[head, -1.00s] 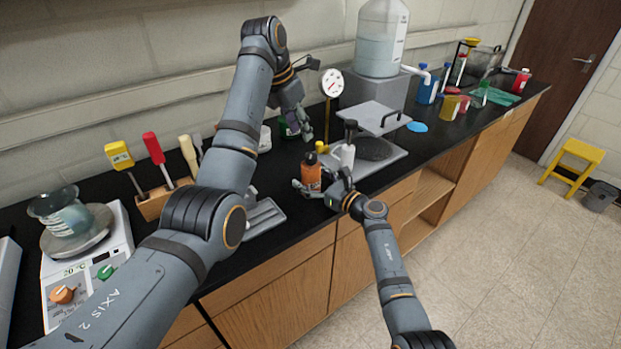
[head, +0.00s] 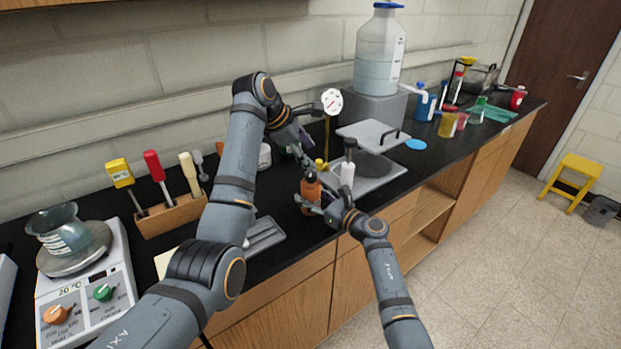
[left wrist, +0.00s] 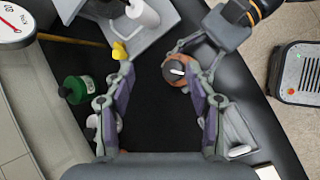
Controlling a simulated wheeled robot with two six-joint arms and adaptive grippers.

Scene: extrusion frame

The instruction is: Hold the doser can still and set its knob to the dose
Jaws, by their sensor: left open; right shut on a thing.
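The doser can (head: 311,198) is an orange bottle standing near the front edge of the black bench. Its dark knob (left wrist: 172,70) carries a white pointer mark, seen from above in the left wrist view. The dose markings are too small to read. My right gripper (head: 316,205) is shut around the can's body from the front right. My left gripper (head: 306,166) is open just above the can. In the left wrist view its fingers (left wrist: 160,72) are spread wide, with the knob between the tips, nearer the right finger. No contact with the knob is clear.
A white dial gauge on a yellow stem (head: 331,101) stands behind the can. A flat press with a handle (head: 372,133) stands to the right, a grey tray (head: 265,237) to the left. A green bottle (left wrist: 76,89) stands behind.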

